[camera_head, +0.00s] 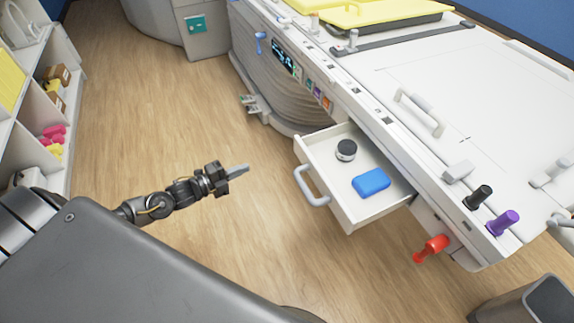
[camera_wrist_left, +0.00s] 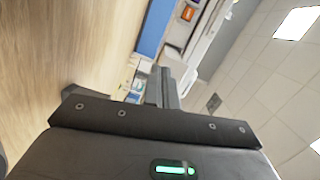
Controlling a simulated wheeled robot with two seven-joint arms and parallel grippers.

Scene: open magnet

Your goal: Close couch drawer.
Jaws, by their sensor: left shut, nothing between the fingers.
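The couch drawer (camera_head: 350,212) is pulled out from the side of the white couch (camera_head: 430,90) in the head view. It holds a round black-and-white object (camera_head: 346,150) and a blue block (camera_head: 371,182). Its pale curved handle (camera_head: 309,187) is on the front, facing left. My left gripper (camera_head: 243,169) is shut and empty, to the left of the drawer and apart from the handle. In the left wrist view its fingers (camera_wrist_left: 161,86) are together with nothing between them. My right gripper is in neither view.
Shelves (camera_head: 45,100) with boxes and small items stand at the left. A red knob (camera_head: 432,247) sticks out from the couch below and right of the drawer. A grey bin (camera_head: 535,300) is at the lower right. The wood floor (camera_head: 170,110) left of the drawer is clear.

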